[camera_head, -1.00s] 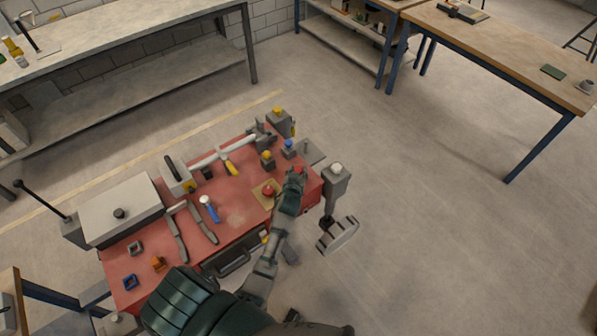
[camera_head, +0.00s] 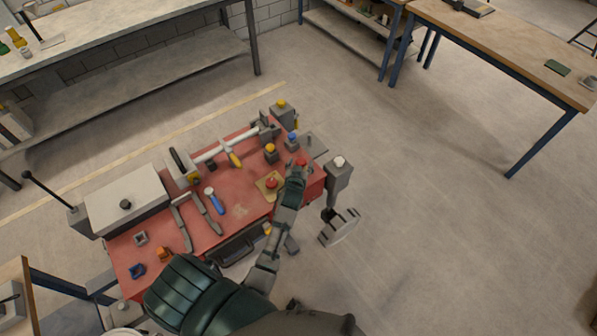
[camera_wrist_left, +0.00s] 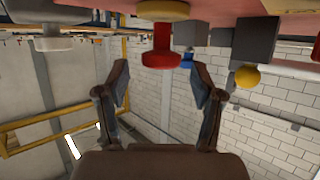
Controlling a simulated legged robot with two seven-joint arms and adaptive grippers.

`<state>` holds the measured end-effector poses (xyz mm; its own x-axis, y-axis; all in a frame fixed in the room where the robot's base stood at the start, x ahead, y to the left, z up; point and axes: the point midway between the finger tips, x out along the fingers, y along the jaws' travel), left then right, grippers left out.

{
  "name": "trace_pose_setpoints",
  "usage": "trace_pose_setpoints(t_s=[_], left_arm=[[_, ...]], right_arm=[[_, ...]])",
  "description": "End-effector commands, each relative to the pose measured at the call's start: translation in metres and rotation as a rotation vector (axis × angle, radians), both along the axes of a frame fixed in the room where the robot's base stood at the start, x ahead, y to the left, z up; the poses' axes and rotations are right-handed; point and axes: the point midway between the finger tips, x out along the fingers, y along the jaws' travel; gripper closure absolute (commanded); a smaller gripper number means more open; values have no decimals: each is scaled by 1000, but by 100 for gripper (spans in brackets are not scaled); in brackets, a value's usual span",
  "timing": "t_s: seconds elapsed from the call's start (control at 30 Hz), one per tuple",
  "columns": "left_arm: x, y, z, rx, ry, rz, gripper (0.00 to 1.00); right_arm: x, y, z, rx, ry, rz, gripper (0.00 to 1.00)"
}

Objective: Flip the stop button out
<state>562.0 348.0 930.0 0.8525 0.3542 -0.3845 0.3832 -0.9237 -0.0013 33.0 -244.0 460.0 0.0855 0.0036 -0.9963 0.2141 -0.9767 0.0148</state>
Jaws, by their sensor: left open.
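The red stop button (camera_head: 301,161) stands near the right end of the red bench top (camera_head: 238,209). In the left wrist view, which looks upside down, it is a red cap (camera_wrist_left: 161,60) on a red stem below a yellow collar (camera_wrist_left: 163,10). My left gripper (camera_head: 296,173) is right at the button in the head view and partly covers it. In the left wrist view the gripper (camera_wrist_left: 160,85) has its two fingers apart, with the red cap just beyond and between their tips. Contact cannot be told. My right gripper is out of view.
A second red knob (camera_head: 271,183) sits on a yellow plate. A yellow-topped block (camera_head: 270,152), a blue knob (camera_head: 292,138) and a white knob (camera_head: 339,162) stand nearby. Floor at right is clear.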

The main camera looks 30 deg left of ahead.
Motion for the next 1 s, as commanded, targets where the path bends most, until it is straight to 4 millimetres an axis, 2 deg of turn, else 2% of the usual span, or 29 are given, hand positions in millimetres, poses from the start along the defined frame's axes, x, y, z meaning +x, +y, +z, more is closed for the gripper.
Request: trace_pose_setpoints(t_s=[0.3,0.5,0.67,1.0], left_arm=[[-60,-26,27,1,-2,0,33],[-85,-37,38,1,-2,0,33],[-91,-39,41,2,-2,0,33],[-91,-39,41,2,-2,0,33]], right_arm=[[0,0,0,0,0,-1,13],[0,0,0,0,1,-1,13],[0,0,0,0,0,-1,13],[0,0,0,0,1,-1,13]])
